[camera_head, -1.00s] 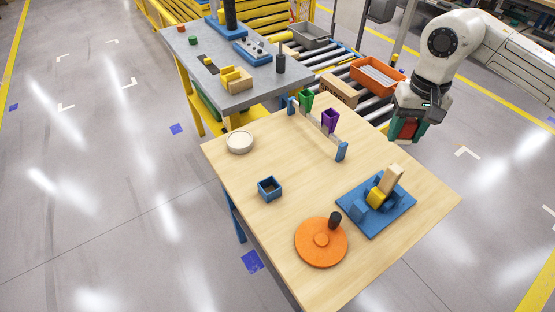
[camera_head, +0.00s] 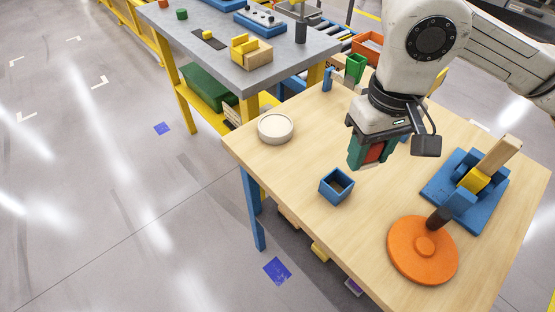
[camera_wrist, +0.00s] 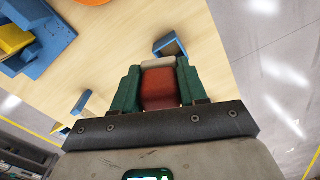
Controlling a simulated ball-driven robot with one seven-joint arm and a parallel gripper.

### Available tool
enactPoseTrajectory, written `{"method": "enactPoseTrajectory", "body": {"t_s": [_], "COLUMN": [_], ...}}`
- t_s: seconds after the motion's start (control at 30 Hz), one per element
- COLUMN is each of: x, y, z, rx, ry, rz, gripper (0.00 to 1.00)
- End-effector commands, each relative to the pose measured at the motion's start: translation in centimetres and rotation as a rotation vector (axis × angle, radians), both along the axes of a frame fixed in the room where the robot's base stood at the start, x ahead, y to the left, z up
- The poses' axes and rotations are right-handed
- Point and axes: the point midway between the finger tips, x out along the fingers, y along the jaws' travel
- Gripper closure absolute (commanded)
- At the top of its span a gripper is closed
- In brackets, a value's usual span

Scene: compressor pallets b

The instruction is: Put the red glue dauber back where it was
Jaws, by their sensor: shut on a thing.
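The red glue dauber (camera_head: 374,152) is held between the green jaws of my gripper (camera_head: 366,156), above the wooden table. In the wrist view its red body (camera_wrist: 160,88) and pale tip (camera_wrist: 158,62) show between the jaws. A small open blue square box (camera_head: 336,186) stands on the table, left of and nearer than my gripper, and looks empty. It also shows just beyond the dauber's tip in the wrist view (camera_wrist: 172,46). A rack's green holder (camera_head: 355,68) and blue post (camera_head: 327,79) show behind; my arm hides the rest.
An orange disc (camera_head: 420,262) with a dark knob and a blue fixture (camera_head: 447,184) with yellow and wooden blocks stand at the right. A round cream dish (camera_head: 275,127) lies at the table's left. A grey workbench (camera_head: 215,67) stands behind. Table around the blue box is clear.

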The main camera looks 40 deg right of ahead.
Motion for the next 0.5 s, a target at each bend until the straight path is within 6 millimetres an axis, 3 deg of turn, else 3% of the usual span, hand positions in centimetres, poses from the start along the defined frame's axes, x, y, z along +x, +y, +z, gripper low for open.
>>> {"method": "enactPoseTrajectory", "body": {"t_s": [0.17,0.5], "x": [0.4,7.6], "y": [0.3,-0.3], "z": [-0.7,-3.8], "rx": [0.000,0.002], "ry": [0.000,0.002], "rz": [0.006,0.005], "gripper": [0.86,0.86]}}
